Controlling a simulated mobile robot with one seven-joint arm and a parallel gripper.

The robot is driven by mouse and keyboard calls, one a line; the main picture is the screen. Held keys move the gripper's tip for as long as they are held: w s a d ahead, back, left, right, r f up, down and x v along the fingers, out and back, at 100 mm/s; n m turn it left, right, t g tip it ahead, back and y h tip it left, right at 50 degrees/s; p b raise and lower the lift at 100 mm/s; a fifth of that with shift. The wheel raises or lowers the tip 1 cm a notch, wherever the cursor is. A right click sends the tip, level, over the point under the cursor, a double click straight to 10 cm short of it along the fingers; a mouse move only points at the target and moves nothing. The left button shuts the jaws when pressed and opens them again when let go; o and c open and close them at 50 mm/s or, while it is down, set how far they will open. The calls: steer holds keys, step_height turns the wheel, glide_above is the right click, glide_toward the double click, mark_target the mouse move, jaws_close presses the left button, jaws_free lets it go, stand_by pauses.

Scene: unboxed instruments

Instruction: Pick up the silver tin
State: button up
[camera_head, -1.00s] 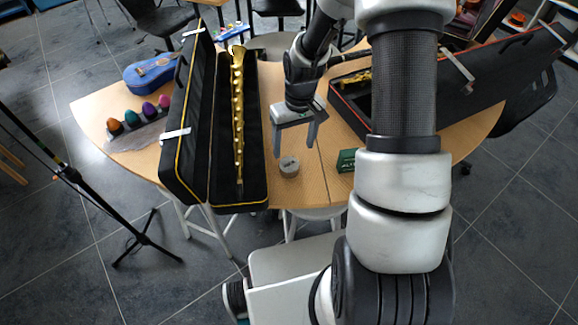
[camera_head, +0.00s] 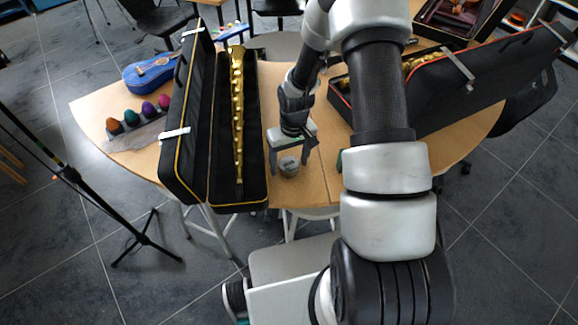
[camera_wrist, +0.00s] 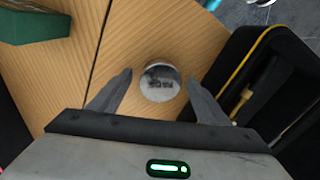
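The silver tin (camera_head: 289,167) is a small round tin standing on the wooden table near its front edge. In the wrist view the tin (camera_wrist: 160,82) has a grey top with dark lettering and lies between and slightly beyond the two fingertips. My gripper (camera_head: 289,168) is open above the tin, with one finger at each side of it in the head view. In the wrist view my gripper (camera_wrist: 158,83) holds nothing, and a gap shows between each finger and the tin.
An open black case (camera_head: 256,185) with a gold instrument (camera_head: 238,110) lies left of the tin. A green box (camera_wrist: 35,27) is on the other side. A larger open case (camera_head: 455,95) stands at the right.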

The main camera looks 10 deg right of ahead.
steer(key=c, duration=1.1)
steer(key=shift+r, duration=0.1)
